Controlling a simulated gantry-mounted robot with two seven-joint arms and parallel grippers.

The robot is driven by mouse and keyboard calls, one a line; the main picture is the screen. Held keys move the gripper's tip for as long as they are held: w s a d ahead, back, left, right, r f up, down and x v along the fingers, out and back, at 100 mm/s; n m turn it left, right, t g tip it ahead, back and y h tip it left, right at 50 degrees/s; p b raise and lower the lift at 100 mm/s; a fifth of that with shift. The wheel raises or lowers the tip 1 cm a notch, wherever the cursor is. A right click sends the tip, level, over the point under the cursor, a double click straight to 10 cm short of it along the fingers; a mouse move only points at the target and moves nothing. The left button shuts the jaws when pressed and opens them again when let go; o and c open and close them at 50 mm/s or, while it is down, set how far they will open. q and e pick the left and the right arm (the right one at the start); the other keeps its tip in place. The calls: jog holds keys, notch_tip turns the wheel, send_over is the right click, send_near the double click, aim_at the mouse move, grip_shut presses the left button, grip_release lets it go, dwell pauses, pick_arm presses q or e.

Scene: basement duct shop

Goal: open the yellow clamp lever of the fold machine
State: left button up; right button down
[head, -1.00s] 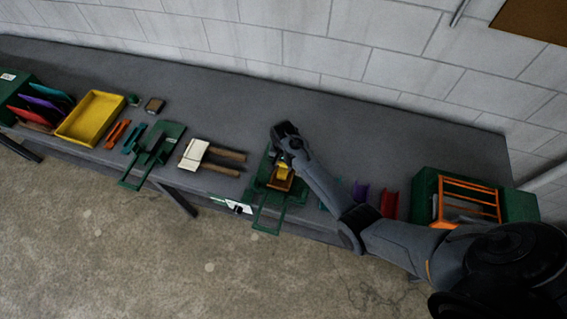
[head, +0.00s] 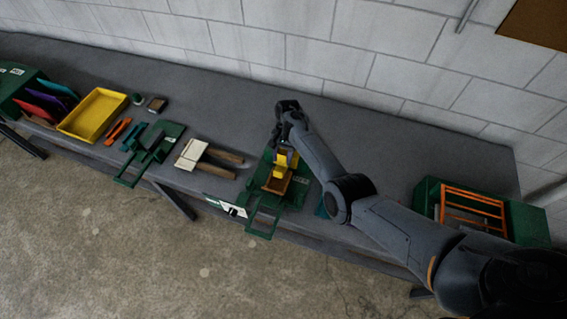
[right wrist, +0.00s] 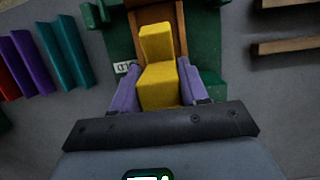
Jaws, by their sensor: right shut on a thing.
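The fold machine (head: 268,203) is green with a brown bed and stands near the front edge of the bench. Its yellow clamp lever (head: 281,168) shows above the bed in the head view, partly covered by my right gripper (head: 287,154). In the right wrist view, the two purplish fingers of my right gripper (right wrist: 160,92) stand on either side of the yellow lever (right wrist: 157,47) and are shut on it. The green body of the machine (right wrist: 205,45) shows behind. My left gripper is not in view.
A wooden-handled tool (head: 190,155) and another green machine (head: 170,133) lie to the left, with a yellow tray (head: 93,113) beyond. A green box with an orange rack (head: 472,208) stands at right. The bench behind the machine is clear.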

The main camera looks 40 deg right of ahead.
jog(key=d, duration=0.1)
jog(key=w+d+r, duration=0.1)
jog(key=shift+w+d+r, duration=0.25)
jog(key=shift+w+d, duration=0.1)
jog(key=shift+d, duration=0.05)
jog(key=shift+w+d+r+b, duration=0.1)
jog(key=shift+w+d+b, duration=0.25)
jog(key=shift+d, duration=0.1)
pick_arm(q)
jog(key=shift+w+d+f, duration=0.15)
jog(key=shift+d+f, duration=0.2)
pick_arm(e)
jog(key=shift+w+d, duration=0.1)
jog(key=shift+d, duration=0.15)
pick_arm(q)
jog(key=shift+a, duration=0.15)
pick_arm(e)
jog(key=c, duration=1)
grip_release()
jog(key=shift+c, duration=0.2)
jog(key=o, duration=0.4)
